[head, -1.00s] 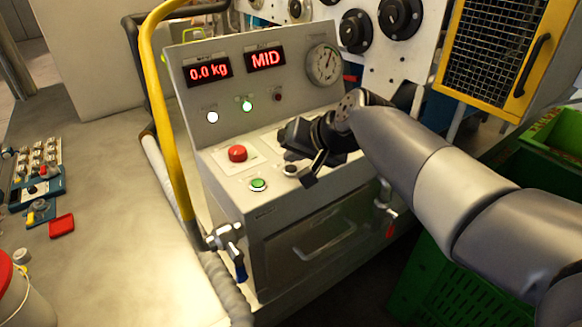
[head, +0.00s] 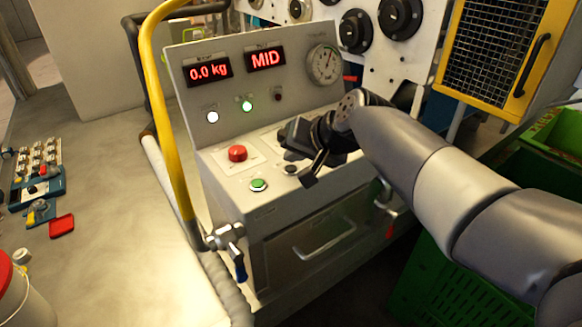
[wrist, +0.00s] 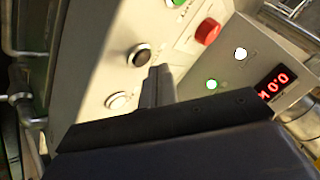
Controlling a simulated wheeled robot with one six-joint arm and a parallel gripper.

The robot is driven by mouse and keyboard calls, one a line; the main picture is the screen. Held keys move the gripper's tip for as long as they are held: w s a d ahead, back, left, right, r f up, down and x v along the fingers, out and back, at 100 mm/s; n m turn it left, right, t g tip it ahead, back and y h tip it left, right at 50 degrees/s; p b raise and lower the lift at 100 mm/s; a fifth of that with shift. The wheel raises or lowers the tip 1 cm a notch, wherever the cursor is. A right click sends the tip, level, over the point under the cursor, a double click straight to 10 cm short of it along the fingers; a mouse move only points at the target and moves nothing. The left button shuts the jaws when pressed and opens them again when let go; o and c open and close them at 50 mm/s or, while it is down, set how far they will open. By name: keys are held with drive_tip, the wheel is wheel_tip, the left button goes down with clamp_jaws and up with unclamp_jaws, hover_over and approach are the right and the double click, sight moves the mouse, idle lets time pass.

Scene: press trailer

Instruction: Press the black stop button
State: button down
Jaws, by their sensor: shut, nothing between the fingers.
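The black stop button (head: 290,169) sits on the sloped control panel, right of the green button (head: 258,184). In the wrist view the black button (wrist: 139,55) shows as a dark cap in a pale ring. My gripper (head: 308,179) is shut and empty, just right of the black button in the head view. In the wrist view its closed fingertips (wrist: 158,74) lie just below and right of that button. I cannot tell how high they are above the panel. The button's cap is not covered in the wrist view.
A red mushroom button (head: 237,153) is on the same panel; it also shows in the wrist view (wrist: 208,31). A pale round control (wrist: 117,100) lies left of my fingers. Displays reading 0.0 kg (head: 208,70) and MID (head: 265,59) stand behind. A yellow rail (head: 163,120) rises at the left.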

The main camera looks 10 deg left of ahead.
sight(294, 171)
drive_tip(key=shift+f, duration=0.15)
drive_tip(key=shift+f+b, duration=0.25)
drive_tip(key=shift+b, duration=0.1)
drive_tip(key=shift+f+b, duration=0.35)
drive_tip(key=shift+f, duration=0.1)
idle(0.4)
drive_tip(key=shift+r, duration=0.15)
drive_tip(key=shift+r+p, duration=0.7)
drive_tip(key=shift+r, duration=0.05)
wheel_tip(294, 171, up, 5)
drive_tip(key=p, duration=0.4)
drive_tip(key=shift+d, duration=0.1)
idle(0.8)
